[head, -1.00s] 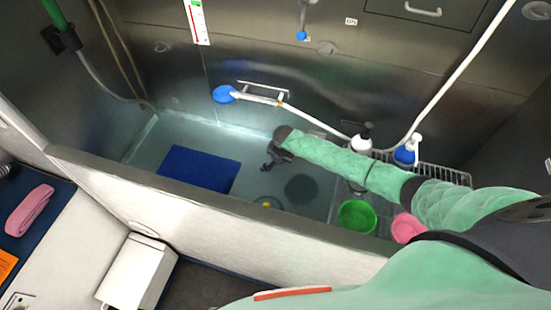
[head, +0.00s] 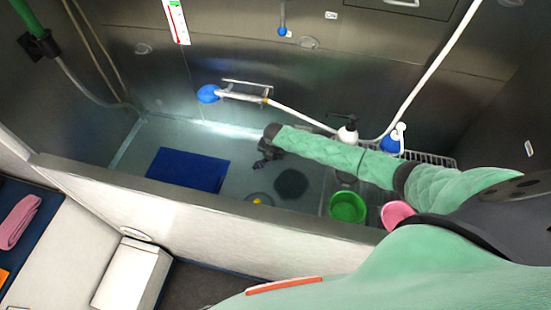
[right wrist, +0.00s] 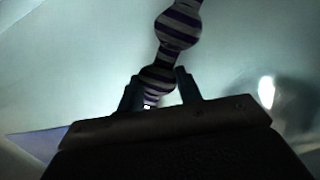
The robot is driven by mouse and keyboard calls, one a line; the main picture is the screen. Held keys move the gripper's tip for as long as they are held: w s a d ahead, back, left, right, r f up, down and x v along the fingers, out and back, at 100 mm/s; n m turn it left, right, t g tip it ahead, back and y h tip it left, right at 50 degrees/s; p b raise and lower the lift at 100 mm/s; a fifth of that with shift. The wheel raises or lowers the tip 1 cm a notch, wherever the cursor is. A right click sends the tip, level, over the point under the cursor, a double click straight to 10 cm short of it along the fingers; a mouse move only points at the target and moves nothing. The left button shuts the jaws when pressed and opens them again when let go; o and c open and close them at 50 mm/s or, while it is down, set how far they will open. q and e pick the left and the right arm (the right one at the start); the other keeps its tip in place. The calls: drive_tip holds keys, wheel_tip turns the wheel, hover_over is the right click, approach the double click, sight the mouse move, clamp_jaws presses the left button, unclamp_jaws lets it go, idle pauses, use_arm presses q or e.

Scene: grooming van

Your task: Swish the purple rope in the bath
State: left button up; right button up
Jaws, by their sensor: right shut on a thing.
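The bath is a long grey steel tub with a pale front rim (head: 190,204). My right arm reaches over it from the right, in a green quilted sleeve. My right gripper (head: 264,165) is low inside the bath, right of the blue mat. In the right wrist view the purple rope (right wrist: 178,27), banded purple and white with knotted bulges, is clamped between the fingers of my right gripper (right wrist: 160,92). The rope runs up out of that picture, so its far end is hidden. In the head view I cannot make the rope out. My left gripper is not in view.
A blue mat (head: 188,169) lies on the bath floor. A green bowl (head: 347,207) and a pink bowl (head: 397,214) stand at the right. A yellow item (head: 257,201) is near the front wall. Bottles and a shower head (head: 208,94) are at the back wall.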

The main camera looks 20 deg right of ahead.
drive_tip(key=shift+w+a+b, duration=0.25)
drive_tip(key=shift+w+a, duration=0.3)
drive_tip(key=shift+a, duration=0.2)
drive_tip(key=shift+w+a+b, duration=0.2)
drive_tip(key=shift+w+a, duration=0.35)
drive_tip(key=shift+a, duration=0.2)
drive_tip(key=shift+s+d+r+p, duration=0.1)
drive_tip(key=shift+s+d+p, duration=0.6)
drive_tip(key=shift+d, duration=0.4)
drive_tip(key=shift+s+d+p, duration=0.25)
drive_tip(key=shift+s+d, duration=0.4)
drive_tip(key=shift+d, duration=0.25)
drive_tip(key=shift+s+d+p, duration=0.2)
drive_tip(key=shift+s+d, duration=0.45)
drive_tip(key=shift+d, duration=0.2)
